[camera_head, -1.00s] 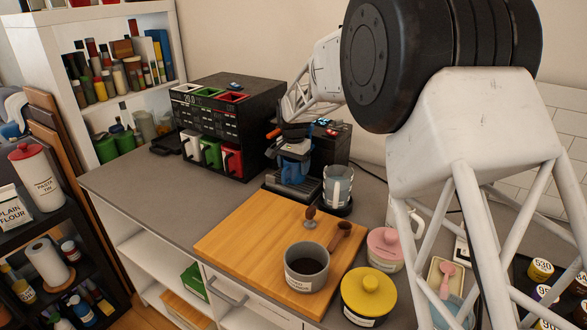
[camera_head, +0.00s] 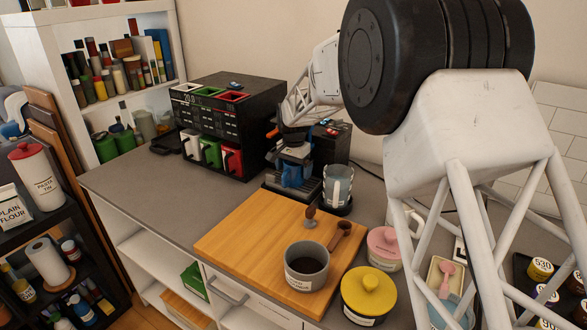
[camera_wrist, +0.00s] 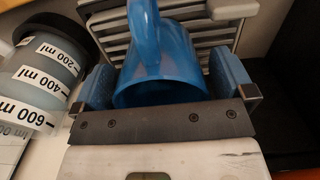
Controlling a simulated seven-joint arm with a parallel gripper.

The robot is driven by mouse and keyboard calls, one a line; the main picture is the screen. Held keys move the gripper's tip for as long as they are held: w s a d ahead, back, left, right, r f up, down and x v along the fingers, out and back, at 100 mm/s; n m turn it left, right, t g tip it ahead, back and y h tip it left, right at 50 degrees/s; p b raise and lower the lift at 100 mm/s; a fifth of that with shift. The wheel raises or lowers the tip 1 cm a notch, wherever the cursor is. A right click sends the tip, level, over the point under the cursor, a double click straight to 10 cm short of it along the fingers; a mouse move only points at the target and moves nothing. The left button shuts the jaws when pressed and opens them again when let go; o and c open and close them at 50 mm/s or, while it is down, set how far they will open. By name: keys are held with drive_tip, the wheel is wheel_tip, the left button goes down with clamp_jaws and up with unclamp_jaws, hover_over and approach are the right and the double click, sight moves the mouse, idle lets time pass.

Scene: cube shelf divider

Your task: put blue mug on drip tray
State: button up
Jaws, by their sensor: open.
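The blue mug (camera_wrist: 178,62) fills the middle of the wrist view, its rim toward the camera and its handle at the top. My gripper (camera_wrist: 165,84) is open, with one blue-padded finger on each side of the mug. The slatted grey drip tray (camera_wrist: 102,24) shows behind the mug. In the head view, my gripper (camera_head: 294,158) is low over the drip tray (camera_head: 309,191) at the front of the dark coffee machine. The mug (camera_head: 291,176) shows there in part, at the tray. My gripper hides some of it, and its base contact is unclear.
A clear measuring cup (camera_head: 338,184) stands close right of the tray. A black mug rack (camera_head: 228,110) stands to the left. The wooden board (camera_head: 248,236) in front holds a grey knock container (camera_head: 306,262) and small tools. Grey counter (camera_head: 135,190) is free at left.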

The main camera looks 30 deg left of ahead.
drive_tip(key=shift+r, duration=0.1)
wheel_tip(320, 180, up, 12)
idle(0.7)
idle(0.4)
drive_tip(key=shift+r, duration=0.1)
idle(0.3)
drive_tip(key=s+d+r, duration=0.3)
drive_tip(key=d, duration=1)
drive_tip(key=s+d+r+t, duration=0.1)
drive_tip(key=s+d+r, duration=0.25)
drive_tip(key=d, duration=0.95)
drive_tip(key=s+d+r, duration=0.3)
drive_tip(key=d+r, duration=0.1)
drive_tip(key=d, duration=0.9)
drive_tip(key=s+d+f+t, duration=0.1)
drive_tip(key=s+d+f, duration=0.1)
drive_tip(key=s+d, duration=1.3)
drive_tip(key=s+d+f, duration=0.3)
drive_tip(key=s+d, duration=0.2)
drive_tip(key=s, duration=0.2)
drive_tip(key=s+d+f, duration=0.4)
drive_tip(key=s+d, duration=0.1)
drive_tip(key=s, duration=0.3)
drive_tip(key=shift+d+t, duration=0.3)
